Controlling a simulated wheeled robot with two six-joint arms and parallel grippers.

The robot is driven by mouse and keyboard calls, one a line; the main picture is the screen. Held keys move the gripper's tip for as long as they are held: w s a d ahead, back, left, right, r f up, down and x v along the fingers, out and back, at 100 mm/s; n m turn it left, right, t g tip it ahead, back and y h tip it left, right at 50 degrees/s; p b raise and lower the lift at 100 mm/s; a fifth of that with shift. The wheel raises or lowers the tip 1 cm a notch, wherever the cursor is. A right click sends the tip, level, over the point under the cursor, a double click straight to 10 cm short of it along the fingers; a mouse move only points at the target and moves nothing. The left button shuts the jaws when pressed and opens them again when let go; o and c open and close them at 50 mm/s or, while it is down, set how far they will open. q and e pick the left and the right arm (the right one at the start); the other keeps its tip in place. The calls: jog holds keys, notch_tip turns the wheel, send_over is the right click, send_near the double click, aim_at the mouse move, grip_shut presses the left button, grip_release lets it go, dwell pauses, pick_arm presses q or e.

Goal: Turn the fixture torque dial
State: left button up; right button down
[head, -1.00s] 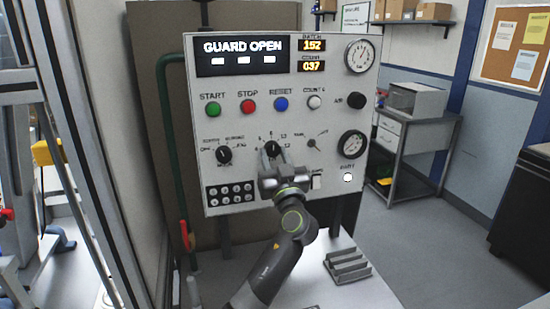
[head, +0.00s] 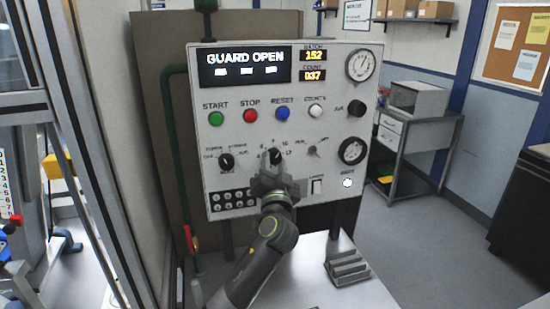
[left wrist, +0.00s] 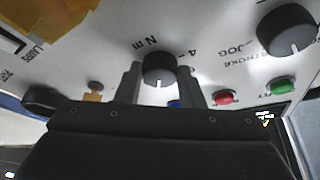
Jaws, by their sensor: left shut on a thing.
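The torque dial (head: 276,156) is a black knob with a numbered scale, at the middle of the white control panel (head: 335,105). My left gripper (head: 270,162) is at the panel front, shut on the dial. In the left wrist view the dial (left wrist: 159,67) stands between the two dark fingers (left wrist: 160,85), and its white mark points down the picture, toward the gripper. "N m" lettering shows beside it. In the head view the fingers partly cover the dial. My right gripper is not in view.
A mode knob (head: 226,161) sits left of the dial, a small selector (head: 314,151) to its right. Green (head: 216,118), red (head: 250,116), blue (head: 282,114) and white buttons run above. The display (head: 245,67) reads GUARD OPEN. A ribbed grey block (head: 347,270) lies on the bench below.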

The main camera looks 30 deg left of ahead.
pick_arm(q)
jog(key=shift+r+m+h+p, duration=0.3)
jog(key=shift+m+h+p, duration=0.4)
jog(key=shift+m, duration=0.4)
jog(key=shift+f+m+p, duration=0.1)
jog(key=shift+m+p, duration=0.3)
jog(key=shift+m, duration=0.1)
jog(key=o, duration=1)
jog(key=shift+f, duration=0.1)
